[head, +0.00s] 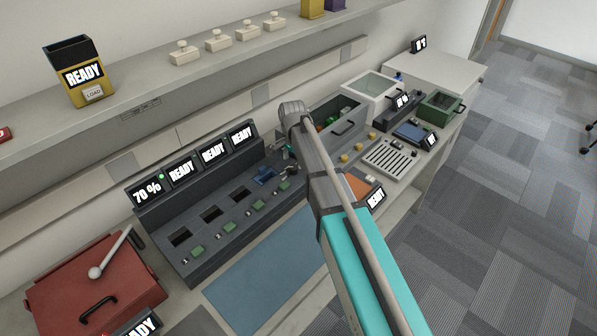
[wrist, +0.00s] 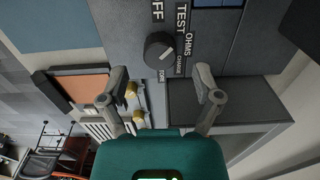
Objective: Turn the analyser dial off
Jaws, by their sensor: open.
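The analyser dial (wrist: 160,48) is a round dark knob on a grey panel (wrist: 120,25) in the wrist view. Labels reading OFF, TEST, OHMS and CHARGE, plus one resembling ZONE, lie around its top, right and lower sides. A pale mark on the knob appears turned toward the lower right, near CHARGE; the exact setting is unclear. My gripper (wrist: 158,84) is open and empty, with its fingertips to either side of and just below the dial in the picture. I cannot tell its height above the panel.
The dark console (head: 190,225) has several READY screens and one showing 70 %. A blue mat (head: 262,270) lies in front. A red box (head: 75,285) with a lever stands left. A bin with a handle (head: 343,127) and a slotted plate (head: 393,158) stand beyond my arm. A shelf runs above.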

